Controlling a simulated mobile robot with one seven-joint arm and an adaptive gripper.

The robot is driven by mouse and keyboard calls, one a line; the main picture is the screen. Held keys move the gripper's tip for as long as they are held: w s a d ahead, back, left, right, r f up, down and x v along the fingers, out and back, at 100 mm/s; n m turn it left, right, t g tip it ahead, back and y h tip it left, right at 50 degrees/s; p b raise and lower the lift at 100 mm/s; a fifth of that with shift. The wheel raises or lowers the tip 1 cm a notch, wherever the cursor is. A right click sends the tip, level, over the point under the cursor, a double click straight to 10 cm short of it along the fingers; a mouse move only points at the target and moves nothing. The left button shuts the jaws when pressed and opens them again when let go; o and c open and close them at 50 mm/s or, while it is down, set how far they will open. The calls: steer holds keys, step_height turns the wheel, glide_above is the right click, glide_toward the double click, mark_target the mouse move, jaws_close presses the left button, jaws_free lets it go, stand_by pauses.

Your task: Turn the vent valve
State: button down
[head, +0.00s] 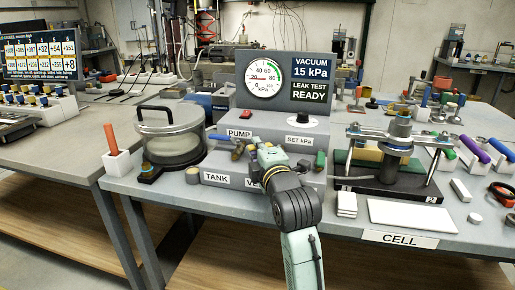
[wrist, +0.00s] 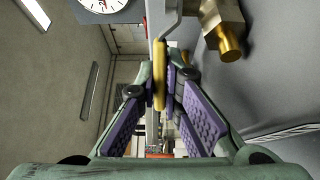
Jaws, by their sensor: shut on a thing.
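My gripper (head: 268,156) is at the grey valve block (head: 225,180) in front of the gauge panel, above a label of which only "VE" shows. In the wrist view my gripper (wrist: 163,92) has its purple-padded fingers on both sides of a yellow lever handle (wrist: 159,68), shut on it. A bent metal stem (wrist: 168,22) joins the handle, with a brass valve body (wrist: 226,38) beside it. In the head view my gripper and arm hide most of the vent valve.
A blue-handled valve (head: 219,138) sits left of my gripper, near the TANK label. A clear lidded tank (head: 172,137) stands further left. The gauge (head: 263,79) reads low, beside a display (head: 311,80) showing 15 kPa. A clamped cell (head: 392,160) stands to the right.

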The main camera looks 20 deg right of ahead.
steer(key=c, duration=1.7)
jaws_free()
steer(key=shift+s, duration=0.1)
steer(key=s, duration=1.2)
steer(key=shift+a, duration=0.4)
steer(key=shift+w, duration=0.1)
steer(key=shift+c, duration=0.3)
